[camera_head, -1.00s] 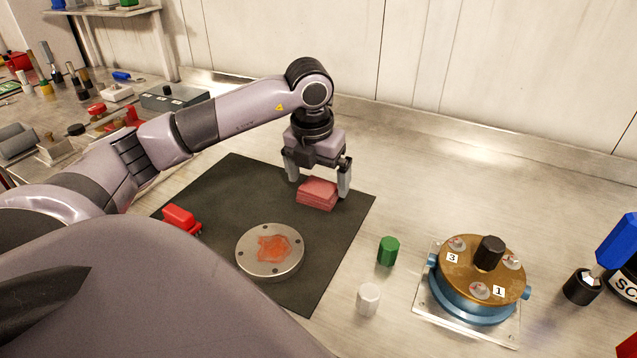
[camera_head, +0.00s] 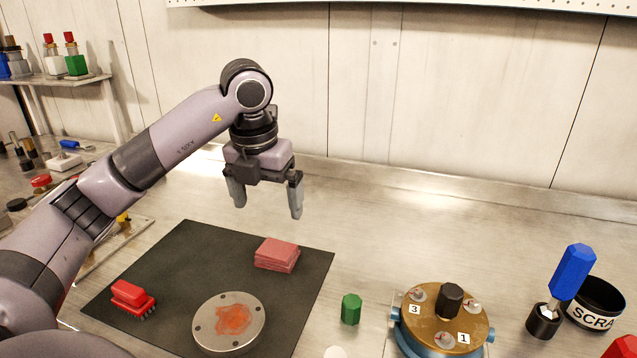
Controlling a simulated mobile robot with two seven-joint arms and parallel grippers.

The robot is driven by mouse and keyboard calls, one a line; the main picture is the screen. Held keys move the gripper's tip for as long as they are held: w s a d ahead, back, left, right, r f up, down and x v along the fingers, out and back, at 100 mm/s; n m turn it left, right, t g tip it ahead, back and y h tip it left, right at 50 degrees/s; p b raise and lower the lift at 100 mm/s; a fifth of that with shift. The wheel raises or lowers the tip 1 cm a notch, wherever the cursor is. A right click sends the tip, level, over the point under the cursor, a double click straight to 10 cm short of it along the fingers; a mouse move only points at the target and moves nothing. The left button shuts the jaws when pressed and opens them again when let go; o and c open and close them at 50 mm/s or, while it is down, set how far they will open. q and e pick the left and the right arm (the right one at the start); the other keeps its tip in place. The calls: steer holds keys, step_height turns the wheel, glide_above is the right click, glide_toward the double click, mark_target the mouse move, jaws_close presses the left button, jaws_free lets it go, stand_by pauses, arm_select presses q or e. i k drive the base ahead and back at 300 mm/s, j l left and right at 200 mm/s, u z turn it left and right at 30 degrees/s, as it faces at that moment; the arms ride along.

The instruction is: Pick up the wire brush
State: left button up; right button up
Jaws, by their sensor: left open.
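The wire brush looks to be the red block with short dark bristles (camera_head: 133,297) at the left front of the dark mat (camera_head: 190,245). It lies with the bristles down. My left gripper (camera_head: 267,203) is open and empty, its fingers pointing down. It hangs above the back of the mat, up and to the right of the brush and well apart from it. My right gripper is not in view.
A stack of pink pads (camera_head: 277,254) and a metal disc with an orange-red stain (camera_head: 229,322) are on the mat. To the right stand a green cap (camera_head: 351,309), a brass-topped housing (camera_head: 442,318), a blue-handled tool (camera_head: 571,272) and a black scrap bin (camera_head: 595,303).

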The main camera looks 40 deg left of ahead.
mark_target(129, 297)
steer(key=k, duration=1)
